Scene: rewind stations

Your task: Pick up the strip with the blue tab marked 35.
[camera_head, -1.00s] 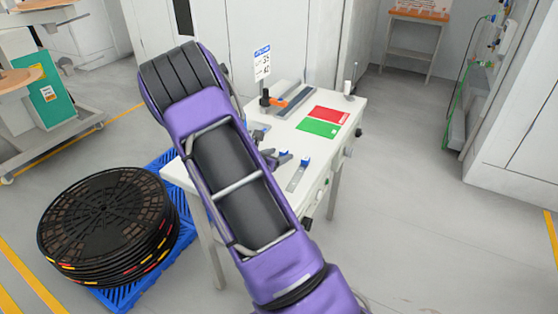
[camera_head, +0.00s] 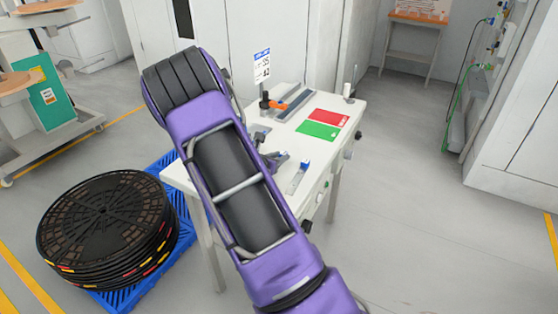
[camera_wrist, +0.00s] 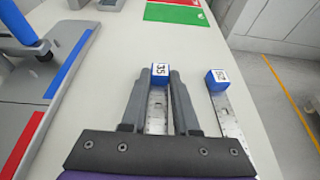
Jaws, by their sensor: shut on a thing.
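In the wrist view my gripper (camera_wrist: 161,76) is shut on a metal strip (camera_wrist: 156,112) with a blue tab (camera_wrist: 160,69) whose label reads 35. The tab sits between the two dark fingertips, and the strip runs back between the fingers. A second strip (camera_wrist: 231,124) with a blue tab (camera_wrist: 216,76) lies to the right, apart from the fingers; I cannot read its label surely. In the head view my gripper (camera_head: 278,162) is over the white table, mostly hidden by my purple arm. One blue-tabbed strip (camera_head: 298,178) shows to its right.
The white table (camera_head: 284,136) bears a red pad (camera_head: 328,116), a green pad (camera_head: 319,131) and a grey device with an orange lever (camera_head: 272,105). A sign stands behind it. Black reels (camera_head: 108,215) are stacked on a blue pallet (camera_head: 160,262) at left.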

